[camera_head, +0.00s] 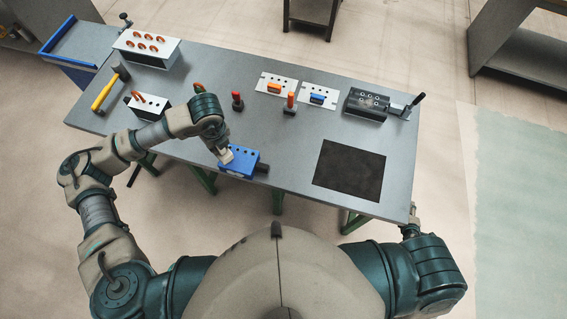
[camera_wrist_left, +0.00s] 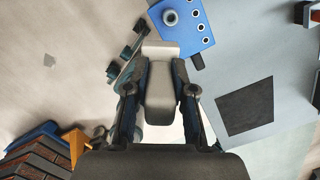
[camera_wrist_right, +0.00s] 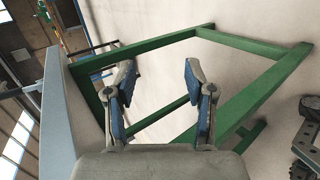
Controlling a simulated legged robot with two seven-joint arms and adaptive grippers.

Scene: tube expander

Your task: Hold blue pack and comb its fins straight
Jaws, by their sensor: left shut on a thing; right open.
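The blue pack (camera_head: 241,163) is a blue block with a row of dark holes, at the table's front edge left of the black mat. A dark piece shows at its right end. My left gripper (camera_head: 225,157) is shut at its left end. In the left wrist view the pack (camera_wrist_left: 195,30) shows pale-rimmed holes and a round grey knob, beyond the closed fingers (camera_wrist_left: 161,60). A pale block at the fingertips hides the exact contact. My right gripper (camera_wrist_right: 160,75) is open and empty, beside the green table legs. I cannot single out a comb.
The black mat (camera_head: 349,170) is bare. Behind stand a red-topped tool (camera_head: 237,101), an orange-topped tool (camera_head: 291,102), white plates with an orange piece (camera_head: 274,87) and a blue piece (camera_head: 318,99), and a dark lever fixture (camera_head: 367,104). A hammer (camera_head: 108,91) and copper-tubed white blocks (camera_head: 147,48) lie left.

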